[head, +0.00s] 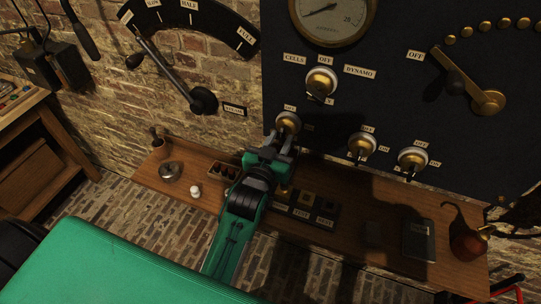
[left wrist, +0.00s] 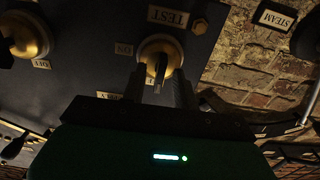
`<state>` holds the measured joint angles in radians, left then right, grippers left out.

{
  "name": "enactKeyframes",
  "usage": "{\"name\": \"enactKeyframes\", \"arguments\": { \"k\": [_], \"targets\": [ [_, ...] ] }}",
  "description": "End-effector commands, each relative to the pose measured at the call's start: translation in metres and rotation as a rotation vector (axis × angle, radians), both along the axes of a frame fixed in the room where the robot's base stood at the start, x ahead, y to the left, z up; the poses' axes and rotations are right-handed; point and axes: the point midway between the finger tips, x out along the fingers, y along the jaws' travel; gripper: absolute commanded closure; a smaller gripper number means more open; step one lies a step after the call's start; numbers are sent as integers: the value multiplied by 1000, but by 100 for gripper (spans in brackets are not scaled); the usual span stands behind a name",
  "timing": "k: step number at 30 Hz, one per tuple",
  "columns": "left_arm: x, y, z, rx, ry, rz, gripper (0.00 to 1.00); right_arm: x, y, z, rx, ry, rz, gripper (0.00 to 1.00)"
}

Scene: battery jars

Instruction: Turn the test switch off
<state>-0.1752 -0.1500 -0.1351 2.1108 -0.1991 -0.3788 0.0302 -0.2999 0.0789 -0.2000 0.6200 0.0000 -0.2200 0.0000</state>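The test switch is a round brass and white knob with a small lever. In the left wrist view the test switch (left wrist: 160,46) sits beside a label reading TEST (left wrist: 168,17). Its lever shows between my two fingers, with dark gaps on either side. In the head view the test switch (head: 289,121) is on the dark panel, just above my left gripper (head: 270,153), which partly covers its lower side. My left gripper is open around the lever; contact cannot be made out. The lever's exact setting is hard to read. My right gripper is not seen.
Other panel switches (head: 322,82), (head: 362,147) and (head: 413,160) stand nearby. A brass-hubbed dial arm (head: 488,101) is at the right. Below, a wooden shelf (head: 390,215) carries a dark box, a round flask (head: 467,245) and a small white piece (head: 195,191).

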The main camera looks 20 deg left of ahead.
Motion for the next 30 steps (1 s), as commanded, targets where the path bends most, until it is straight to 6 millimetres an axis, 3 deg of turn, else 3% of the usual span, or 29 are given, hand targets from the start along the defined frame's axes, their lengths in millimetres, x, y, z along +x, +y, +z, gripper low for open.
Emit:
{"name": "enactKeyframes", "arguments": {
  "k": [18, 24, 30],
  "targets": [
    [-103, 4, -4, -1, 3, 0, 70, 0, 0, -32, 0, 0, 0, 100],
    [-125, 4, -2, -1, 3, 0, 70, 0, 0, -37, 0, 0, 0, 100],
    [-133, 5, -1, 0, 1, 0, 70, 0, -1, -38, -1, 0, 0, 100]
  ]
}}
